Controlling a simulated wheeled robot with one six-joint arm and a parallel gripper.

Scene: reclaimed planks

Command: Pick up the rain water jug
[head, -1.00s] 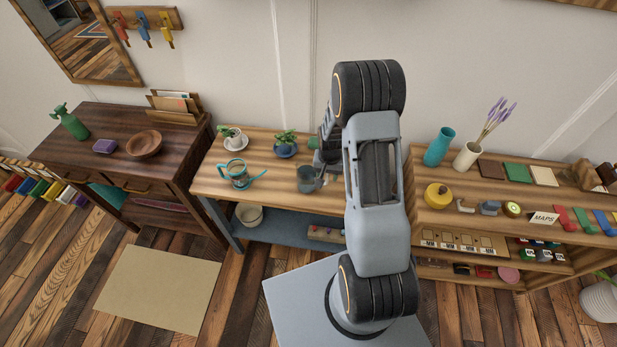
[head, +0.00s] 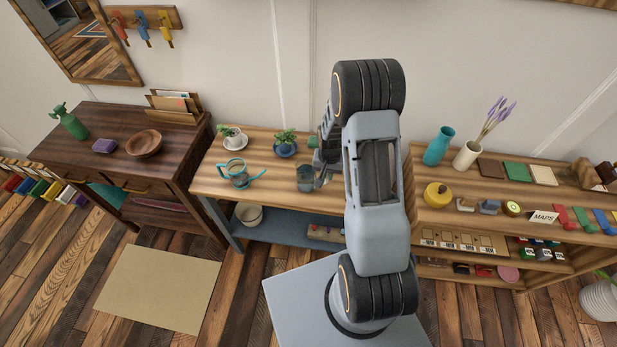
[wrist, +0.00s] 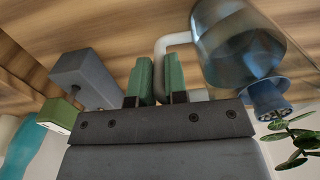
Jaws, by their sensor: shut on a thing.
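A see-through blue-grey jug (head: 305,178) is at the middle bench, just left of my arm in the head view. In the wrist view the jug (wrist: 235,45) shows at the upper right, with its pale loop handle toward my gripper. My gripper (wrist: 160,78) has its two green fingers shut on this handle, one on each side. In the head view my arm hides most of the gripper. I cannot tell whether the jug's base touches the bench. A teal jug-like vessel (head: 238,175) stands apart to the left. No label is readable on either.
The bench (head: 207,182) also holds a plant in a white cup (head: 234,138) and a plant in a blue pot (head: 285,144), close to the jug. A grey block (wrist: 90,75) lies beside the gripper in the wrist view. A lower shelf holds a pale bowl (head: 249,214).

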